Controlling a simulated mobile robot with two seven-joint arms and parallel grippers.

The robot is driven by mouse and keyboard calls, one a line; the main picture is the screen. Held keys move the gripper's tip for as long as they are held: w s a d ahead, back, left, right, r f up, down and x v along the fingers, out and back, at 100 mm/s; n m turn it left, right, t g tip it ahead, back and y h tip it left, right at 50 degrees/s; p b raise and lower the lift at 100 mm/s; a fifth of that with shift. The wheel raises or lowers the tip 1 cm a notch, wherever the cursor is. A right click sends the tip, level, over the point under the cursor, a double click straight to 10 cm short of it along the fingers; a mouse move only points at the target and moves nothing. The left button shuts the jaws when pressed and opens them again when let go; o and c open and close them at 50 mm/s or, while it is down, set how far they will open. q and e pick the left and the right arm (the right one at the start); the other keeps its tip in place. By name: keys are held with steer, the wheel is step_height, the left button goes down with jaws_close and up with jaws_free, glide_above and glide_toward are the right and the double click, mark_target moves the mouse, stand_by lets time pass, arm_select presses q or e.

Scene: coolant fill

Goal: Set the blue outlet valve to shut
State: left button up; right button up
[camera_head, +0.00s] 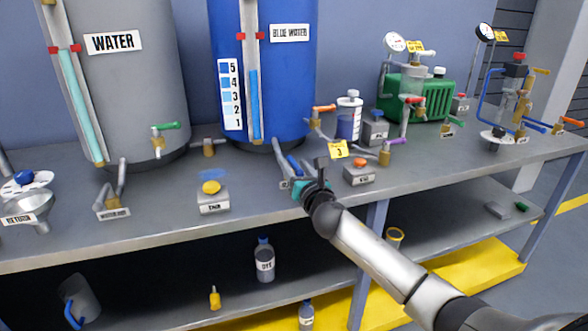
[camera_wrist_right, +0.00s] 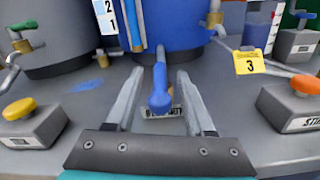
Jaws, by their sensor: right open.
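The blue outlet valve's lever handle (camera_head: 294,165) is in front of the blue water tank (camera_head: 289,80) on the bench. In the right wrist view the blue lever (camera_wrist_right: 160,92) points toward my palm, with a small, partly hidden label plate (camera_wrist_right: 161,114) below its end. My right gripper (camera_head: 300,163) is open. In the wrist view its two fingers (camera_wrist_right: 159,86) lie on either side of the lever, with gaps showing on both sides. The valve body is mostly hidden. My left gripper is not in view.
A yellow tag marked 3 (camera_head: 338,149) and a box with an orange button (camera_head: 359,173) stand close on the right. A box with a yellow button (camera_head: 213,197) stands to the left. Bench space between that box and my gripper is clear.

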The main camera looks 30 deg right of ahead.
steer(key=shift+w+d, duration=0.15)
steer(key=shift+w, duration=0.45)
jaws_close()
stand_by(1.2)
